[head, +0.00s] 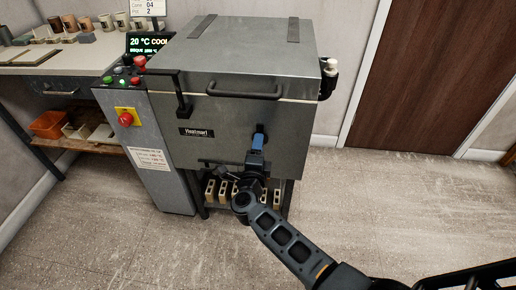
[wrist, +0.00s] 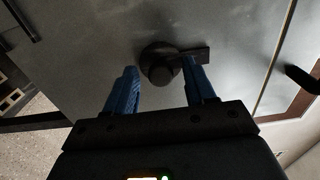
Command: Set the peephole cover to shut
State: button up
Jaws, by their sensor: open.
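The peephole cover is a dark round knob (wrist: 160,72) with a flat tab (wrist: 197,54) sticking out to the right in the wrist view, on the grey kiln front. In the head view only a dark bit of it (head: 260,128) shows above my fingers. My gripper (wrist: 160,70) is open, with blue fingers, one to the left of the knob and one to its right, just below the tab. I cannot tell whether the right finger touches the tab. In the head view my gripper (head: 257,142) is at the lower right of the kiln front. The hole is not visible.
The kiln (head: 205,105) has a lid handle (head: 245,92) and a dark latch bar (head: 183,105) at left. A control cabinet with a red stop button (head: 126,118) stands left. Bricks (head: 224,190) sit on the shelf below. The floor to the right is clear.

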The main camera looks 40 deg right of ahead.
jog(key=shift+a, duration=0.1)
jog(key=v, duration=0.7)
jog(key=shift+s+a+p, duration=0.25)
jog(key=shift+p, duration=0.2)
jog(key=shift+s, duration=0.1)
jog(key=s+a+r+n+t+y+p, duration=0.1)
jog(key=s+a+r+n+y, duration=0.3)
jog(key=s+r+n, duration=0.4)
jog(key=s+a+r+n+t+y+p, duration=0.1)
jog(key=s+a+r+n+y+p, duration=0.2)
jog(key=s, duration=1.3)
jog(key=s+a+r+n+t+y+p, duration=0.1)
jog(key=s+a+r+n+y, duration=0.5)
jog(key=s+r+n, duration=0.6)
jog(key=r+n+y+p, duration=0.1)
jog(key=n, duration=0.4)
jog(key=shift+a+r+n+t+p, duration=0.25)
jog(key=shift+r+n+t+p, duration=0.05)
jog(key=shift+r+t+p, duration=0.1)
